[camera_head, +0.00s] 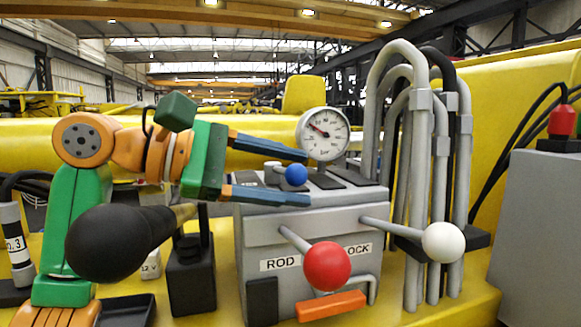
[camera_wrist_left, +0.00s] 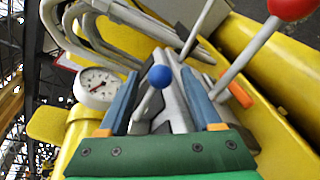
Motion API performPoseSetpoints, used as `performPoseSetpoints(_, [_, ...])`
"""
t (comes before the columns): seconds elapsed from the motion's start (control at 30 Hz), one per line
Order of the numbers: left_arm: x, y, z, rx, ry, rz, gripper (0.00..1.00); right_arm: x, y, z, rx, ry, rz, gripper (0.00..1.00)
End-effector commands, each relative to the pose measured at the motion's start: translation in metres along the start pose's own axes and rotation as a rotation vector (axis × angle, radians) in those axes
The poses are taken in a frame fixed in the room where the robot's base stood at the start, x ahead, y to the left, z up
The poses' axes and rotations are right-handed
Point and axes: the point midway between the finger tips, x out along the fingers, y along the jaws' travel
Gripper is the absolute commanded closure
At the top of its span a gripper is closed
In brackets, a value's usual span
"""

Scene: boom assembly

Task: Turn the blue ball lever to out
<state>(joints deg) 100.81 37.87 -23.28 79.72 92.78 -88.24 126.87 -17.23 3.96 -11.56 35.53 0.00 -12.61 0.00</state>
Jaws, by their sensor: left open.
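The blue ball lever (camera_head: 296,175) is a small blue ball on a short grey stem, on top of the grey block labelled ROD and LOCK (camera_head: 300,224). My left gripper (camera_head: 308,178) comes in from the left with its two blue fingers open, one on each side of the blue ball. In the left wrist view the blue ball (camera_wrist_left: 161,77) is between the finger tips (camera_wrist_left: 160,73), with gaps on both sides. I see no marking for the "out" position. My right gripper is not in view.
A red ball lever (camera_head: 327,266) and a white ball lever (camera_head: 443,242) stick out from the block's front. A pressure gauge (camera_head: 323,134) stands behind the blue ball. Grey pipes (camera_head: 421,180) rise at the right. A large black knob (camera_head: 110,243) is in the left foreground.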

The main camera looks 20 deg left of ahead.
Motion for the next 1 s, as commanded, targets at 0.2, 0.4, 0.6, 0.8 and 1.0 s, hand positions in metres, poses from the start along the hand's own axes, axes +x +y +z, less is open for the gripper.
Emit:
performPoseSetpoints(0.2, [0.0015, -0.0003, -0.0001, 0.001, 0.000, 0.000, 0.34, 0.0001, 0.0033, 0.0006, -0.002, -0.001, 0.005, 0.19])
performPoseSetpoints(0.4, [0.0013, -0.0003, -0.0001, 0.001, 0.000, 0.000, 0.88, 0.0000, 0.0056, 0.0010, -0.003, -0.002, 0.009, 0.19])
performPoseSetpoints(0.6, [0.0011, 0.0000, -0.0002, 0.002, 0.000, 0.001, 1.00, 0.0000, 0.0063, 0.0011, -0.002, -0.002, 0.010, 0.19])
performPoseSetpoints(0.8, [0.0009, 0.0002, 0.0000, 0.002, 0.000, 0.002, 1.00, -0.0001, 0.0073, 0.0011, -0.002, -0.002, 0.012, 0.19])
performPoseSetpoints(1.0, [0.0009, 0.0003, 0.0001, 0.002, 0.000, 0.002, 1.00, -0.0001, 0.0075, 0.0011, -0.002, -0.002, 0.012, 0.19])
